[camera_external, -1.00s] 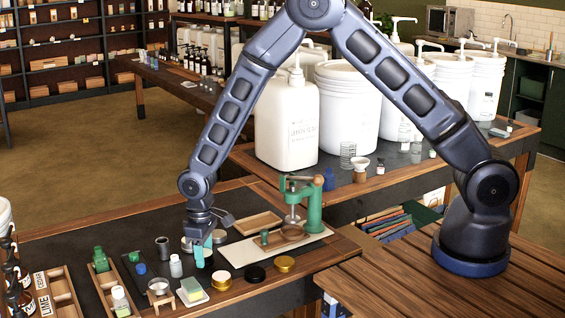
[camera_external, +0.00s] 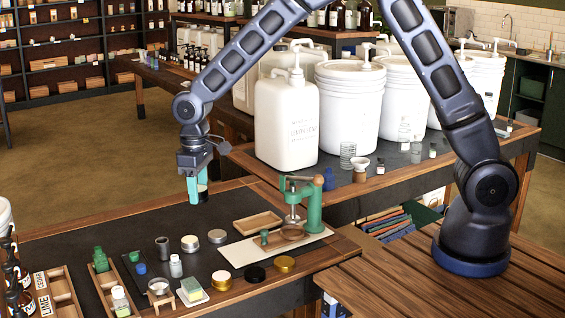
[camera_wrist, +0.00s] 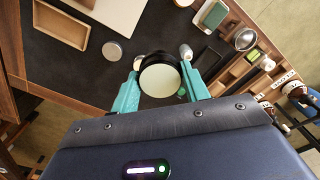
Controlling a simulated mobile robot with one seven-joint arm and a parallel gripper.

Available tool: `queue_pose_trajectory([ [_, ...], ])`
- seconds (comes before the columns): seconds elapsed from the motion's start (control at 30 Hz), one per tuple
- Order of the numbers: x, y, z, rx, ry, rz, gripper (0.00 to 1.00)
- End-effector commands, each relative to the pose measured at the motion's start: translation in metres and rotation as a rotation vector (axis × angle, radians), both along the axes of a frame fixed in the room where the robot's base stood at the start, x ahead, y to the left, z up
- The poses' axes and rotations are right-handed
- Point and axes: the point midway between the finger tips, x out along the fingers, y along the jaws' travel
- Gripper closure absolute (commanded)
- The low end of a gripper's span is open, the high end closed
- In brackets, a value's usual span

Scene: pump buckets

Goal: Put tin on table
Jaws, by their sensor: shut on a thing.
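My gripper (camera_external: 193,190) is raised above the black-topped work table (camera_external: 120,224). Its teal fingers are shut on a round tin (camera_external: 203,189). In the wrist view, the tin (camera_wrist: 160,80) has a pale cream round face and a dark side, and sits between the two fingertips (camera_wrist: 158,92). In the external view it is partly hidden by a finger and is clear of the table.
A green press (camera_external: 315,208) stands on a pale board to the right, near a wooden tray (camera_external: 257,222). Small bottles (camera_external: 175,266), a soap dish (camera_external: 194,291) and wooden racks (camera_external: 62,290) fill the front left. White pump containers (camera_external: 287,120) stand behind. The table's back left is bare.

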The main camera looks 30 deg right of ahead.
Motion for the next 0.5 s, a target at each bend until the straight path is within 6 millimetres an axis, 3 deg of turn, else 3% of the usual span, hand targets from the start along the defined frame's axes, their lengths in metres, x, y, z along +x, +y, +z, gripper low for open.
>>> queue_pose_trajectory([
  [0.27,0.005,-0.004,0.002,0.0,0.0,-0.01,0.78],
  [0.37,0.018,-0.014,0.002,0.0,0.0,-0.041,0.78],
  [0.5,0.051,-0.044,0.002,-0.001,-0.001,-0.125,0.78],
])
